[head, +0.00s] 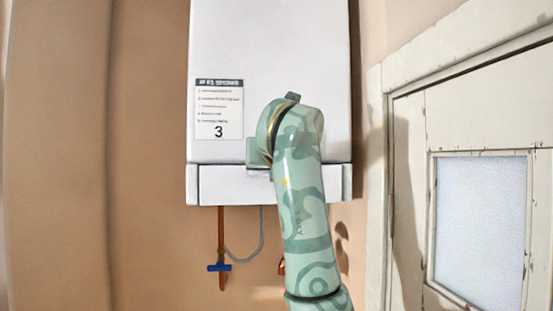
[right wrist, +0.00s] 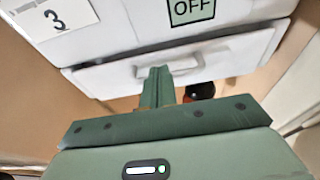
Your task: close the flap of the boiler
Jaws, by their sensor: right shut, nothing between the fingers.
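The white boiler (head: 270,50) hangs on the wall. Its flap (head: 232,184) is the low white panel along the bottom, and it also shows in the right wrist view (right wrist: 110,76) with a raised handle (right wrist: 168,68). A thin dark seam runs between flap and body; I cannot tell how far the flap stands open. My right gripper (right wrist: 158,74) is shut and empty, its fingertips at the handle; contact is unclear. In the head view my right arm covers the middle of the flap and most of the gripper. My left gripper is not in view.
A copper pipe with a blue valve (head: 219,267) and a grey hose (head: 258,240) hang below the boiler. A weathered door with a frosted pane (head: 480,230) stands close on the right. The wall at left is bare. An OFF label (right wrist: 192,10) is above the flap.

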